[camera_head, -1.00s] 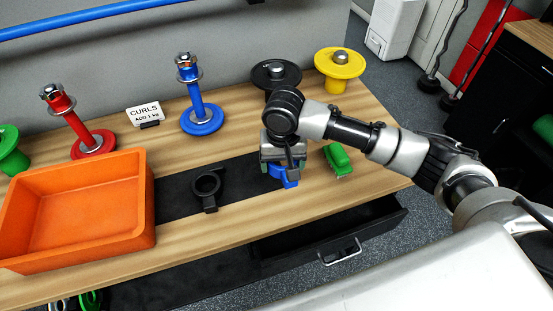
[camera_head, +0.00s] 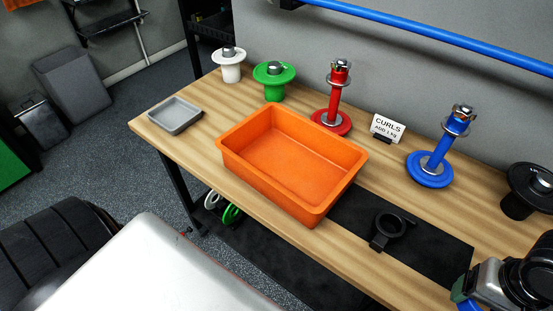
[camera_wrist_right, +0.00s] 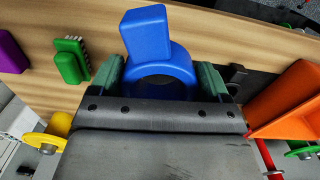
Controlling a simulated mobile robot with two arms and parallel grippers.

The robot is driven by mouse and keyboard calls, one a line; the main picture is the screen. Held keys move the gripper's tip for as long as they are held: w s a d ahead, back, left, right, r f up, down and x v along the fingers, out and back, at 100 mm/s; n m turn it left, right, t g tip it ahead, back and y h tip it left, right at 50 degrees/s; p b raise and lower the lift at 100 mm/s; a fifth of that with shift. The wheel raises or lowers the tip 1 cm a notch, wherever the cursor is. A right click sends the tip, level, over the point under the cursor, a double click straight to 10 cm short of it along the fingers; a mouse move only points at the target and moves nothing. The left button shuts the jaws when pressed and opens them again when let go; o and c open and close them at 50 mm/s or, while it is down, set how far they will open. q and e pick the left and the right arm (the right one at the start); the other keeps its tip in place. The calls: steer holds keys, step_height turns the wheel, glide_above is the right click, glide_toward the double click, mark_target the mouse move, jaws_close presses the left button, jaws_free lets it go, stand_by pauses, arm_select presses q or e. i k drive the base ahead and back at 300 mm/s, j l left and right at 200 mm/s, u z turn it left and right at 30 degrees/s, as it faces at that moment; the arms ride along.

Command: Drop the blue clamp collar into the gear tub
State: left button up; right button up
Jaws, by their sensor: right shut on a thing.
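The blue clamp collar (camera_wrist_right: 150,32) is between the two green-tipped fingers of my right gripper (camera_wrist_right: 162,80) in the right wrist view. The gripper is shut on it. In the head view my right gripper (camera_head: 478,288) is at the lower right edge, and only a bit of the blue collar (camera_head: 468,304) shows. I cannot tell how far the collar is above the table. The orange tub (camera_head: 235,168), open and empty, stands on the table left of the gripper. It also shows at the right of the right wrist view (camera_wrist_right: 285,105). My left gripper is not in view.
A black clamp collar (camera_head: 388,230) lies on the black mat (camera_head: 438,252) between tub and gripper. The red post (camera_head: 335,100), the CURLS sign (camera_head: 388,128) and the blue post (camera_head: 440,150) stand behind. A grey tray (camera_head: 175,115) is at the left end.

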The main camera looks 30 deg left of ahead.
mark_target(298, 171)
steer(key=j+u, duration=0.1)
steer(key=u, duration=0.8)
steer(key=z, duration=0.3)
steer(key=i+j+z, duration=0.1)
steer(key=j+z, duration=0.3)
steer(key=i+j+z, duration=0.1)
steer(key=j+z, duration=0.15)
steer(key=z, duration=0.15)
steer(key=j+z, duration=0.4)
